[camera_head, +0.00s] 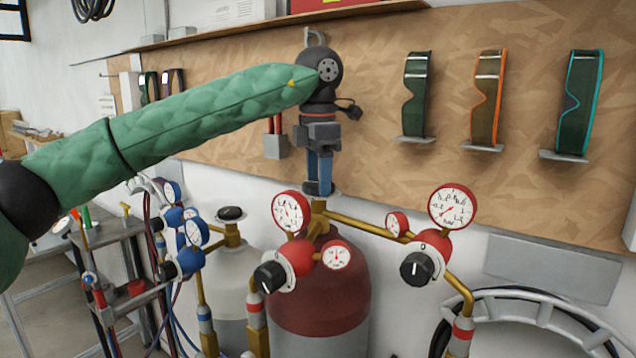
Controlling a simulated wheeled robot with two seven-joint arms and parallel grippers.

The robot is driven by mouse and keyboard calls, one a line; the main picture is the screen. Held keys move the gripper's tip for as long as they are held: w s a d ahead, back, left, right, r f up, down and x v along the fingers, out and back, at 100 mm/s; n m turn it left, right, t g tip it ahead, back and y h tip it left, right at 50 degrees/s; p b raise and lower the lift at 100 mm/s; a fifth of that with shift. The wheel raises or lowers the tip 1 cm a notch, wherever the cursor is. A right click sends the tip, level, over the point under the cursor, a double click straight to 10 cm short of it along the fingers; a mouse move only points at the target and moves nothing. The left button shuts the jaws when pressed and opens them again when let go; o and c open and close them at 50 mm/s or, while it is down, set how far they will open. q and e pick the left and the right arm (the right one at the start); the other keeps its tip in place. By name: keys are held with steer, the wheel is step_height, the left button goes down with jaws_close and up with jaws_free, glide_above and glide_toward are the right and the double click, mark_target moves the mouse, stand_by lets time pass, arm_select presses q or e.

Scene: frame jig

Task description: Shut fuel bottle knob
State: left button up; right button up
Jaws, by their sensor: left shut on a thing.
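The red bottle (320,310) stands at lower centre, with a brass valve (318,207) on top. My left arm comes in from the left in a green sleeve, and its wrist points down over this valve. My left gripper (318,188) is shut on the knob at the top of the valve. The fingers hide most of the knob, so I cannot tell how far it is turned. My right gripper is not in view.
Pressure gauges (452,206) and regulators with black dials (417,268) stick out on brass pipes beside the red bottle. A grey bottle (235,280) with a black knob stands to its left. Goggles (487,95) hang on the board behind. A hose coil (540,300) is at lower right.

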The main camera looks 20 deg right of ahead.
arm_select(q)
steer(key=m, duration=0.4)
steer(key=shift+m+b, duration=0.3)
steer(key=shift+b, duration=0.1)
steer(key=m, duration=0.4)
steer(key=shift+m, duration=0.3)
steer(key=m, duration=0.4)
steer(key=shift+m, duration=0.3)
steer(key=m, duration=0.5)
steer(key=shift+f+m, duration=0.1)
steer(key=shift+m, duration=0.3)
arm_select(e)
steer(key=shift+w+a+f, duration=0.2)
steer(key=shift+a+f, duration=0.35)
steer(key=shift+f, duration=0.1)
arm_select(q)
steer(key=o, duration=1)
